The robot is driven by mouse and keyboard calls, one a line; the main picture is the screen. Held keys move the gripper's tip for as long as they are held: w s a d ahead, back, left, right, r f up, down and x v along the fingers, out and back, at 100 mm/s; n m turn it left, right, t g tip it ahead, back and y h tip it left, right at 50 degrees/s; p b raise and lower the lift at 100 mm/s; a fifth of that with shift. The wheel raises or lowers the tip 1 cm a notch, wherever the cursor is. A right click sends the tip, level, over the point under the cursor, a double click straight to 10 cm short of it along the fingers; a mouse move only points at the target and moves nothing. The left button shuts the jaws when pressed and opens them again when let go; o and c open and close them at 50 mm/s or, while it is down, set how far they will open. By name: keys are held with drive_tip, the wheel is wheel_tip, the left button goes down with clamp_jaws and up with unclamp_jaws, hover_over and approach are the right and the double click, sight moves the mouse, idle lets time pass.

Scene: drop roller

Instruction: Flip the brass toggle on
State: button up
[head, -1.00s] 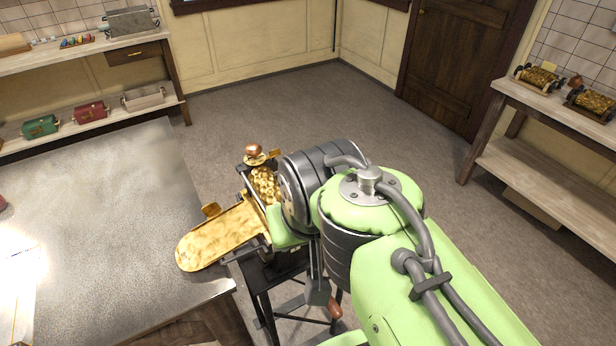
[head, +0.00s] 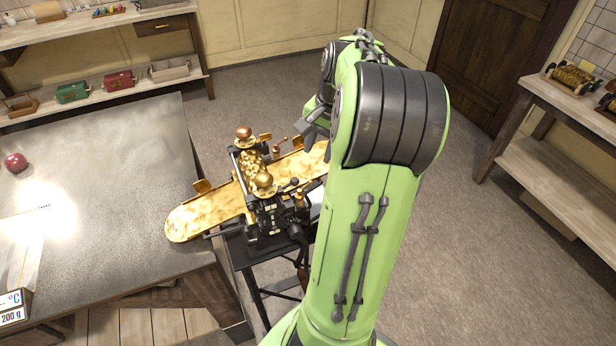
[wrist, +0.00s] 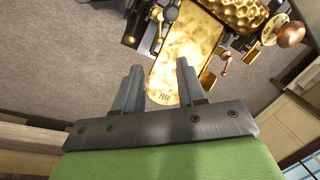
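The drop roller (head: 252,190) is a black machine with gold embossed rollers and a gold tray (head: 205,215) on each side. A small copper-tipped lever (head: 280,146) stands at its far side, and it also shows in the wrist view (wrist: 225,58). I cannot tell whether this or a small brass fitting (head: 300,200) at the near right is the toggle, nor its position. My gripper (head: 309,126) is above the right end of the machine, partly hidden by my arm. In the wrist view its fingers (wrist: 160,68) are apart and empty, over the tray end marked FEED (wrist: 165,97).
A metal-topped table (head: 90,190) with a dark red ball (head: 15,162) is at left. A wooden bench (head: 550,165) is at right. A copper knob (head: 244,132) tops the machine. The floor behind it is clear.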

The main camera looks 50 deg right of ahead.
sight(311, 181)
drive_tip(key=f, duration=0.3)
drive_tip(key=w+f+b, duration=0.1)
drive_tip(key=f, duration=0.3)
drive_tip(key=w+f, duration=0.1)
drive_tip(key=f, duration=0.2)
drive_tip(key=shift+f, duration=0.25)
drive_tip(key=shift+a, duration=0.1)
clamp_jaws()
